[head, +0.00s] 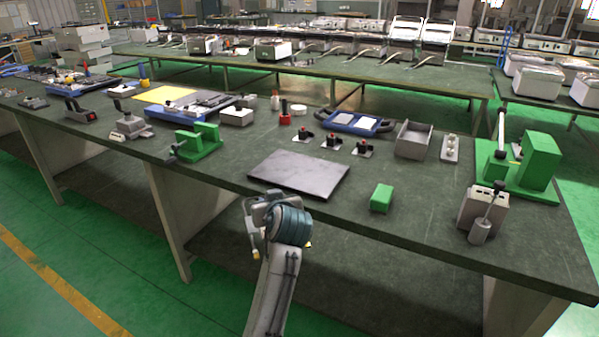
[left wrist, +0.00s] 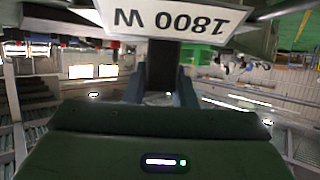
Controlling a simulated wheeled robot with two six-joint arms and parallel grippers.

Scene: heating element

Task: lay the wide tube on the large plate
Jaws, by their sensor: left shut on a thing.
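The large plate (head: 299,175) is a flat dark grey sheet lying on the green bench near its front edge. My left gripper (head: 267,199) is in front of the bench edge, just below and left of the plate in the head view. It is shut on a grey bent piece (head: 251,226) with a yellowish tip, which I take to be the wide tube; my wrist hides part of it. In the left wrist view, the fingers (left wrist: 163,95) close on a dark part below a white label (left wrist: 170,18) reading "1800 W" upside down. My right gripper is not in view.
A green block (head: 381,198) lies right of the plate, and a green fixture (head: 198,142) stands left of it. Several small black-and-red parts (head: 331,141) sit behind it. A grey box with a lever (head: 484,210) and a tall green press (head: 540,160) stand at right.

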